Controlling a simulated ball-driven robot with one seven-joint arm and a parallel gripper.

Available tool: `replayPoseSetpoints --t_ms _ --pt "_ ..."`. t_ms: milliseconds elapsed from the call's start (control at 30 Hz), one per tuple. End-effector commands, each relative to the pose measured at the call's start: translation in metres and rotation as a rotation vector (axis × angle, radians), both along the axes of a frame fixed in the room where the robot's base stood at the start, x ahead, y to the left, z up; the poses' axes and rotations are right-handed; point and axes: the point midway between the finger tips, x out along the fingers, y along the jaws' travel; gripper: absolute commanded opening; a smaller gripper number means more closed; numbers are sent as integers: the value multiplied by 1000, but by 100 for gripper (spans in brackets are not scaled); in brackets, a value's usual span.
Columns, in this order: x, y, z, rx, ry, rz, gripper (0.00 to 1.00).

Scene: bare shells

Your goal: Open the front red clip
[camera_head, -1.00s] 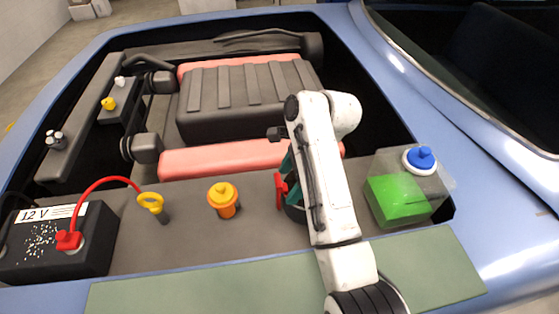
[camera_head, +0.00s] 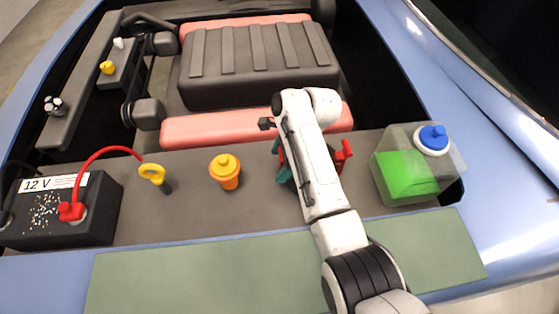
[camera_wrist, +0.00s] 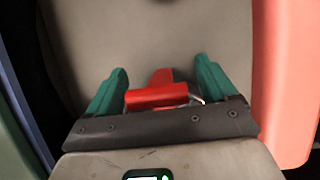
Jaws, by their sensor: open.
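A red clip (camera_wrist: 157,96) shows in the wrist view between the two teal fingers of my gripper (camera_wrist: 161,68). The fingers are open, one on each side of the clip, and they do not look closed on it. A thin metal wire shows beside the clip's right end. In the head view my gripper (camera_head: 281,163) is mostly behind my white arm. A red clip (camera_head: 343,155) sticks out to the right of my arm, on a dark part that my arm mostly hides. I cannot tell from the head view which clip is between the fingers.
A clear tank (camera_head: 408,174) with green fluid and a blue cap stands close at right. An orange cap (camera_head: 226,171), a yellow dipstick ring (camera_head: 153,173) and a black battery (camera_head: 60,208) stand at left. A salmon cover (camera_head: 215,127) and black engine cover (camera_head: 259,70) lie behind.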

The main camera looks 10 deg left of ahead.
Motion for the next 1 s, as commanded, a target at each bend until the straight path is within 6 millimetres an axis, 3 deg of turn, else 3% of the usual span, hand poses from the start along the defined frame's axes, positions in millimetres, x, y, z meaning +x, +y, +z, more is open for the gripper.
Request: replayPoseSetpoints --t_ms 400,1000 --pt "-1 3 -8 0 0 0 85" --pt "-1 3 -7 0 0 0 28"
